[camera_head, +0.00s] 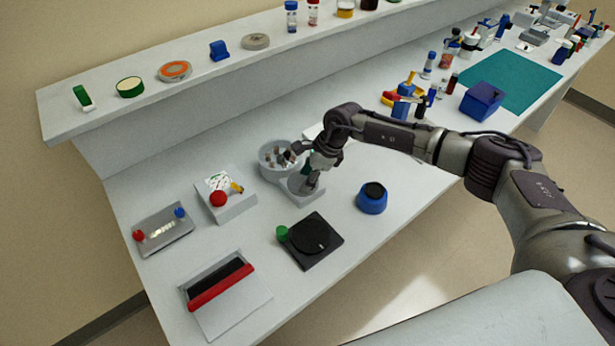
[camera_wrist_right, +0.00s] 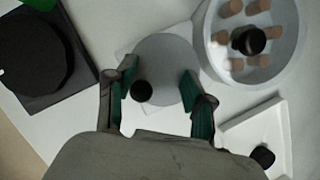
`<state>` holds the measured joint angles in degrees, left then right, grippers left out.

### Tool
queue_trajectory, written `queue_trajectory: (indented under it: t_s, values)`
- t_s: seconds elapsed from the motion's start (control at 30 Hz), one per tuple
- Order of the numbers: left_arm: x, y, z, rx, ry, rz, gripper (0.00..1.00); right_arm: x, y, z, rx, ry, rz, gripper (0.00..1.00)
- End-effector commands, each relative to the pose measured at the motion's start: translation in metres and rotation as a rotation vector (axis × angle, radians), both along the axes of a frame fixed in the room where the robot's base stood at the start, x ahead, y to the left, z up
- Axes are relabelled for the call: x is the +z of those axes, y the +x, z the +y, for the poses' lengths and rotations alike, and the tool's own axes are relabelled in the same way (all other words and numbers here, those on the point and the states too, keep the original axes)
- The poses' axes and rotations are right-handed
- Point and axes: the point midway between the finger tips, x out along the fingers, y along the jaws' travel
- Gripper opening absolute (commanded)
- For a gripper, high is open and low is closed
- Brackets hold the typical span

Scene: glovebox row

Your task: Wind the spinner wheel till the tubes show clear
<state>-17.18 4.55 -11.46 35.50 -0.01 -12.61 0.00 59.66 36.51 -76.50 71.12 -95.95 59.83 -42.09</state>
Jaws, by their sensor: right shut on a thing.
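The spinner is a round light-grey bowl (camera_head: 266,172) on the bench, joined to a pale base. In the right wrist view its bowl (camera_wrist_right: 291,57) holds several brown-topped tubes (camera_wrist_right: 231,8) around a black hub (camera_wrist_right: 248,40). The spinner wheel (camera_wrist_right: 165,55) is a grey disc with a small black knob (camera_wrist_right: 141,91), beside the bowl. My right gripper (camera_wrist_right: 160,88) has its green-padded fingers on either side of the wheel, shut on it. My left gripper is not in view.
A black square device (camera_head: 322,256) with a green knob, a blue round pot (camera_head: 372,198) and a white box with a red button (camera_head: 236,205) stand close by. A red-handled tray (camera_head: 240,312) lies at the front left. A shelf (camera_head: 200,82) runs behind.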

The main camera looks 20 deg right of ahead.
Motion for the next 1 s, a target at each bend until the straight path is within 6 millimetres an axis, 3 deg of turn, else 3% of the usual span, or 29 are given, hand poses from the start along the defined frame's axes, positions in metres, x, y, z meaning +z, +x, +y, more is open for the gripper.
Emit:
queue_trajectory:
  t_s: [0.63,1.0]
  values:
    - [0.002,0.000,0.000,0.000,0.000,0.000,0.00,-0.007,-0.002,-0.003,-0.056,-0.009,0.001,0.17]
    - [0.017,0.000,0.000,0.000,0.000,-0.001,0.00,-0.006,-0.005,-0.002,-0.296,-0.006,0.003,0.16]
